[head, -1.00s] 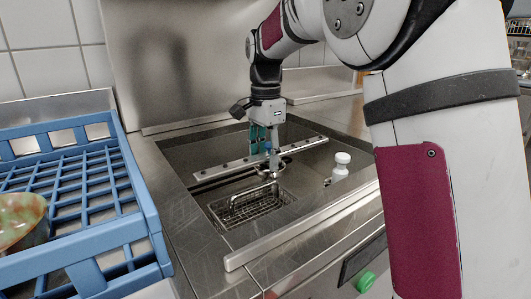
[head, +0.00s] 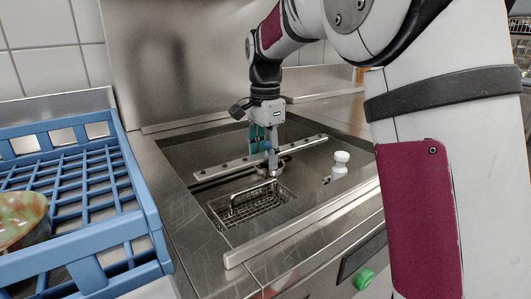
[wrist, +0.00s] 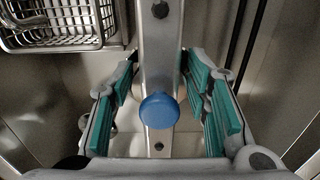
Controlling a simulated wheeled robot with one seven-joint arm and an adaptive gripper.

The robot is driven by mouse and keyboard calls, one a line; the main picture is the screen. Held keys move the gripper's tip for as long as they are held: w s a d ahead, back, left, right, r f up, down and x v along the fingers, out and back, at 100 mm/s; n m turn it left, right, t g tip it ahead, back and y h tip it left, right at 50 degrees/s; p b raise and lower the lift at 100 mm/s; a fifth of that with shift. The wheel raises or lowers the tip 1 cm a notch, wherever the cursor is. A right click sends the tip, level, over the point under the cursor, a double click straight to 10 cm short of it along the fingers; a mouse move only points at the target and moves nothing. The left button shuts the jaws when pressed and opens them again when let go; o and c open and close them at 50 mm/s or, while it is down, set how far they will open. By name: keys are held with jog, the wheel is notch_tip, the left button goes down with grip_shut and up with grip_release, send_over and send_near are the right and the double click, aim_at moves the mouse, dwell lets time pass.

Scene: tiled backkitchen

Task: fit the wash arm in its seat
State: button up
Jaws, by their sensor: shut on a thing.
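The wash arm is a long metal bar with holes (head: 222,168) and a blue knob (wrist: 159,110) at its middle. In the head view it lies across the sink-like tank, left end nearer the front. My gripper (head: 268,148) points down over its middle. In the wrist view the teal-padded fingers (wrist: 166,105) stand on either side of the bar, shut on it around the knob. A round metal part (head: 283,167), perhaps the seat, shows just under the bar's middle. The bar hides much of it, so I cannot tell whether they touch.
A wire basket (head: 250,203) sits in the tank floor in front of the bar; it also shows in the wrist view (wrist: 55,22). A white bottle-like piece (head: 340,165) stands to the right. A blue rack (head: 150,215) with a bowl (head: 22,220) is at the left.

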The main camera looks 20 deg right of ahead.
jog(key=shift+s+a+f, duration=0.15)
jog(key=shift+a+f, duration=0.1)
jog(key=shift+f, duration=0.4)
jog(key=o, duration=1.5)
jog(key=shift+f, duration=0.15)
jog(key=shift+d+r, duration=0.1)
jog(key=shift+r, duration=0.2)
jog(key=shift+r, duration=0.35)
notch_tip(320, 180, up, 11)
jog(key=shift+r, duration=0.1)
